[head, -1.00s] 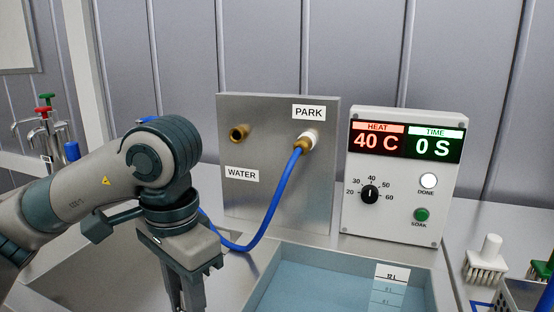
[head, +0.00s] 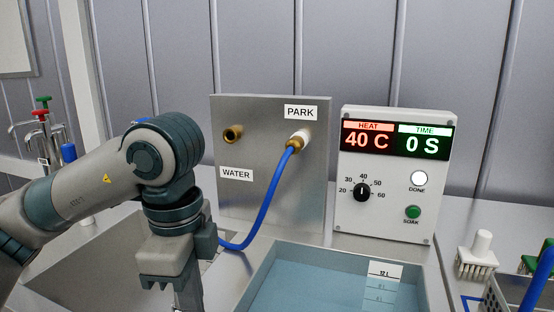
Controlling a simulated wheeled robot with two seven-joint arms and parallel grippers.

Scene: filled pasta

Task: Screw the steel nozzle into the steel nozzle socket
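I cannot make out a steel nozzle or a steel nozzle socket in the head view. My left gripper (head: 188,303) points down at the bottom edge, left of the water basin (head: 257,275). Its fingertips are cut off by the frame, so I cannot tell if it is open or holding something. My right gripper is out of view. A metal panel (head: 270,200) carries a bare brass fitting (head: 233,133) above the WATER label. A blue hose (head: 266,205) ends in a brass connector at a white fitting (head: 302,137) under the PARK label.
A control box (head: 393,215) reading 40 C and 0 S stands behind the basin. A white brush (head: 480,255) and a wire basket (head: 500,300) are at the right. Taps with red and green handles (head: 42,115) stand at the far left.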

